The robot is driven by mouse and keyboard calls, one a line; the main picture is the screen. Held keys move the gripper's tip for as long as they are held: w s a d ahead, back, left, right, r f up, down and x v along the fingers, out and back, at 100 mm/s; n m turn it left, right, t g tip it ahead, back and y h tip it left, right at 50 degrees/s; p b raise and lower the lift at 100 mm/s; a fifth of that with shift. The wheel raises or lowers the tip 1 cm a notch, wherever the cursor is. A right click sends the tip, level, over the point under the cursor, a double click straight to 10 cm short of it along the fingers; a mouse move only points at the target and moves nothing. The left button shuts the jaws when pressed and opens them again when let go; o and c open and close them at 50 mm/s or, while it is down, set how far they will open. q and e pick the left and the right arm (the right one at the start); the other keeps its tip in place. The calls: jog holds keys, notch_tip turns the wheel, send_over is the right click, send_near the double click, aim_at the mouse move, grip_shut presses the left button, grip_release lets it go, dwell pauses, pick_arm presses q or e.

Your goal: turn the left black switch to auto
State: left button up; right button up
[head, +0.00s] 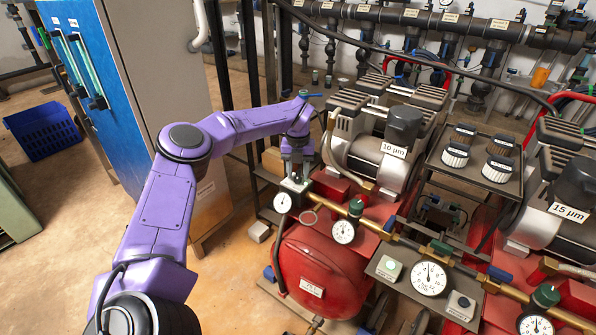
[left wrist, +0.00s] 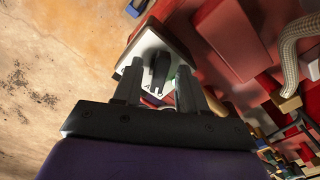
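A black switch knob (left wrist: 159,70) sits on a pale square plate (left wrist: 178,48) in the left wrist view. A letter "A" and another small mark show at the plate's near edge; the full labels are not readable. The plate also shows in the head view (head: 292,187), at the left end of the red compressor, where the knob is hidden by my gripper. My left gripper (head: 297,172) points down at this plate. Its two fingers stand apart on either side of the knob, with gaps visible; I cannot tell whether they touch it. My right gripper is not in view.
A round gauge (head: 283,202) is just below the plate, and another gauge (head: 343,232) is to its right. A red tank (head: 322,272) lies below. A blue cabinet (head: 150,85) stands left. A braided hose (left wrist: 300,35) runs near the plate.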

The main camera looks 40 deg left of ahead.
aim_at(298, 174)
pick_arm(q)
notch_tip(298, 174, up, 11)
jog(key=p, duration=0.2)
jog(key=shift+f, duration=0.2)
dwell(0.5)
